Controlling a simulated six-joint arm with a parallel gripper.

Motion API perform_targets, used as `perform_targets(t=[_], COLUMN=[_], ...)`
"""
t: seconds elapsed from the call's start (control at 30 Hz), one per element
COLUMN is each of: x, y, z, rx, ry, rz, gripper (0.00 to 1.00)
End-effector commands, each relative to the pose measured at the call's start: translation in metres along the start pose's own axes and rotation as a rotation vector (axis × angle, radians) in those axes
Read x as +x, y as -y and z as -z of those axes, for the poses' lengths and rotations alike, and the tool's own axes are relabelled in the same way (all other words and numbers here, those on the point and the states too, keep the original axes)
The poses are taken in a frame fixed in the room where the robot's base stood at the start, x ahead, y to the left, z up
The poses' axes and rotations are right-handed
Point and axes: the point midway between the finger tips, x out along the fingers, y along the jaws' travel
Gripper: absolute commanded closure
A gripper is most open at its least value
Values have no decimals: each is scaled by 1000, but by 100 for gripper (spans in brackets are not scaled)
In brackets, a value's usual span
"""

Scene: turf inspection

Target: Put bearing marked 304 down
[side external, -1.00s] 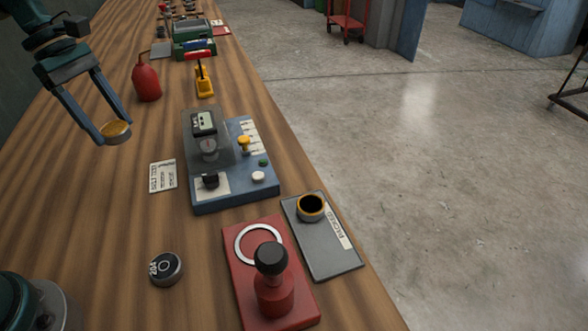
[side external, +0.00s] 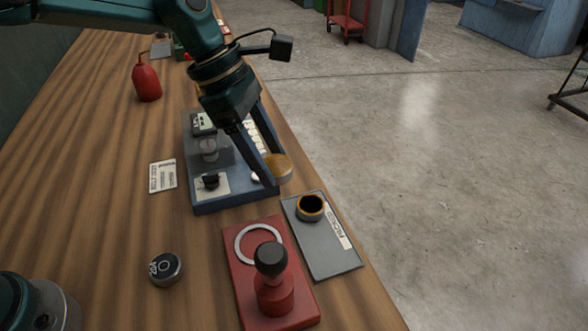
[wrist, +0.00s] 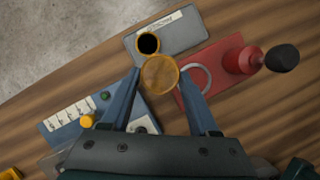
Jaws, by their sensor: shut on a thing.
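My gripper (side external: 258,172) is shut on a round bearing (side external: 280,167) with an amber top and a metal side. It holds the bearing in the air above the right edge of the blue test box. The held bearing (wrist: 160,75) also shows between the fingers in the wrist view; no marking on it can be read. A grey bearing (side external: 165,269) with a dark face and a white number lies on the wood at the front left. Its number is hard to read at this angle.
A grey labelled tray (side external: 327,257) holds a ring-like part (side external: 310,207) with a dark centre. A red base with a black-knobbed press (side external: 272,285) and white ring stands beside it. A blue box (side external: 235,190), paper card (side external: 163,176) and red bottle (side external: 147,80) are near. Wood at left is clear.

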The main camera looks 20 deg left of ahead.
Motion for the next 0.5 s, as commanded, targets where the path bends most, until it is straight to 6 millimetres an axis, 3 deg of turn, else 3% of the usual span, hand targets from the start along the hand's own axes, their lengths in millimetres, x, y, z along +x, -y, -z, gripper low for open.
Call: perform_targets(t=[0.3, 0.5], x=[63, 88], y=[31, 43], z=[-42, -59], rx=[5, 3], ry=[-2, -1], rz=[4, 1], gripper=[100, 100])
